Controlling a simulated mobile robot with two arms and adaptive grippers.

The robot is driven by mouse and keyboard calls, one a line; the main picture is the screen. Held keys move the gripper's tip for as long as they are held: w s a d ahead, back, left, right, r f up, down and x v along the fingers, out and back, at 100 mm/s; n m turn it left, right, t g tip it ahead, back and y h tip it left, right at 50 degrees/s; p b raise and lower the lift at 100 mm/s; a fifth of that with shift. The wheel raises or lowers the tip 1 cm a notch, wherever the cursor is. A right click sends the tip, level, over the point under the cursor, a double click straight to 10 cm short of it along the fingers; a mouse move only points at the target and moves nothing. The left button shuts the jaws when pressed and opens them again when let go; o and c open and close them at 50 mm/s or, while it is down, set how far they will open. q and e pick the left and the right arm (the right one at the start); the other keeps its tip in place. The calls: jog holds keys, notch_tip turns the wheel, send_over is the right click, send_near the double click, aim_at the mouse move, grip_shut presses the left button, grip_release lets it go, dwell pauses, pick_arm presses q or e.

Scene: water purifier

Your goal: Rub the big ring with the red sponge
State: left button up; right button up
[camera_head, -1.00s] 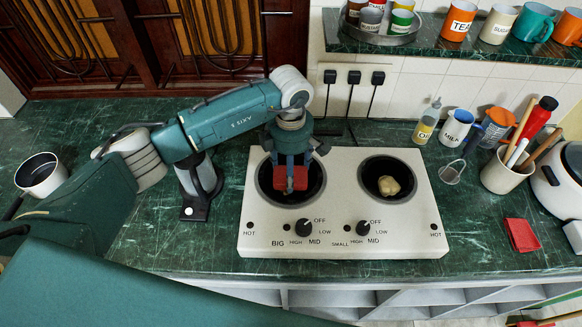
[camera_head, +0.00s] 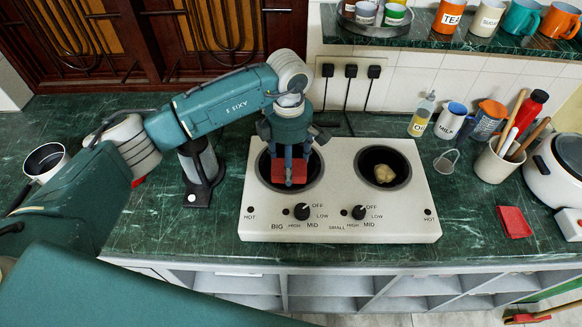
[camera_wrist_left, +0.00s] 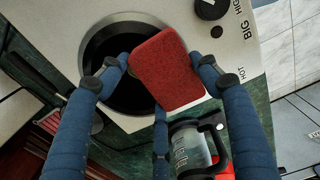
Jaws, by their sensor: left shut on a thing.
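The two-ring hob (camera_head: 340,190) stands on the green counter. Its big ring (camera_head: 264,173) is the dark round well on the left, above the BIG knob; it also shows in the wrist view (camera_wrist_left: 100,65). My left gripper (camera_head: 288,176) points down over the big ring. It is shut on the red sponge (camera_head: 289,172), which shows as a flat red block between the blue fingers in the wrist view (camera_wrist_left: 167,70). The sponge is over the ring; I cannot tell whether it touches the surface. My right gripper is not in view.
A lumpy tan thing (camera_head: 384,173) lies in the small ring (camera_head: 402,160). Another flat red piece (camera_head: 514,222) lies on the counter to the right. A utensil pot (camera_head: 494,168), mugs and a bottle stand behind it. A glass jug (camera_wrist_left: 190,145) stands left of the hob.

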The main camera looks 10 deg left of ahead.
pick_arm(q)
jog(key=shift+s+r+p, duration=0.1)
jog(key=shift+r+p, duration=0.55)
jog(key=shift+r, duration=1.45)
jog(key=shift+d, duration=0.15)
